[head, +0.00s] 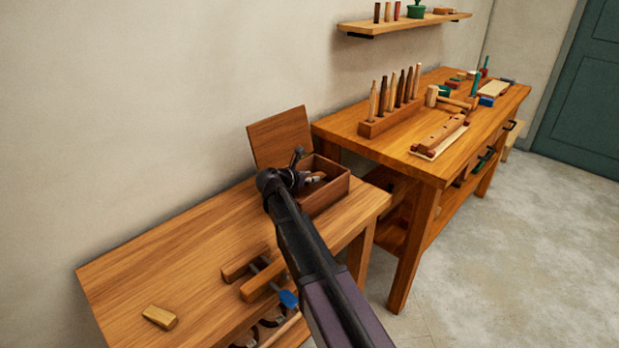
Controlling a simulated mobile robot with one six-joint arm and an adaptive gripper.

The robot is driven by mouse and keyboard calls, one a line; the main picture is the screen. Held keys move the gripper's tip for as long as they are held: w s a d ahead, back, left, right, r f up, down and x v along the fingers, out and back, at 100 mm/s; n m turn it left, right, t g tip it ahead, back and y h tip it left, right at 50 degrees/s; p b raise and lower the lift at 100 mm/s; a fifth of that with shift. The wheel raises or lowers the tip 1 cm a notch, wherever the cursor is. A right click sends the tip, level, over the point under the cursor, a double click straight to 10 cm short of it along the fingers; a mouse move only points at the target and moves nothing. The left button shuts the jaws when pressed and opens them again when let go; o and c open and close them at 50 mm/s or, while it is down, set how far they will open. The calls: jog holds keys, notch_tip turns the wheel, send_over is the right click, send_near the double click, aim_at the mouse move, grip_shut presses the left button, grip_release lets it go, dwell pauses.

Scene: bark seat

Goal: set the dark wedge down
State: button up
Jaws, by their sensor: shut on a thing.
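My gripper (300,170) is at the open wooden box on the near bench, over its left part. It is small and dark here, and my wrist covers part of it. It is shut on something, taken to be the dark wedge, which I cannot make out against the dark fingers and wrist. The open wooden box (329,195) has its lid (280,138) raised at the back. Some light wooden pieces (314,178) show inside it, right of my gripper. I cannot tell whether the held thing touches the box.
The near bench (170,265) has clear room at its left and middle. A pale wooden block (160,317) and a wooden clamp (255,275) lie at its front. A higher workbench (375,147) with a tool rack (392,118) stands at the right.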

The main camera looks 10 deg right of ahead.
jog(key=shift+f, duration=0.2)
jog(key=o, duration=0.9)
jog(key=shift+o, duration=0.2)
jog(key=shift+r, duration=0.15)
jog(key=shift+a+r+p, duration=0.1)
jog(key=shift+r+p, duration=0.55)
jog(key=shift+p, duration=0.05)
jog(key=p+v, duration=0.4)
jog(key=v, duration=0.7)
jog(key=shift+s+a, duration=0.3)
jog(key=shift+r, duration=0.1)
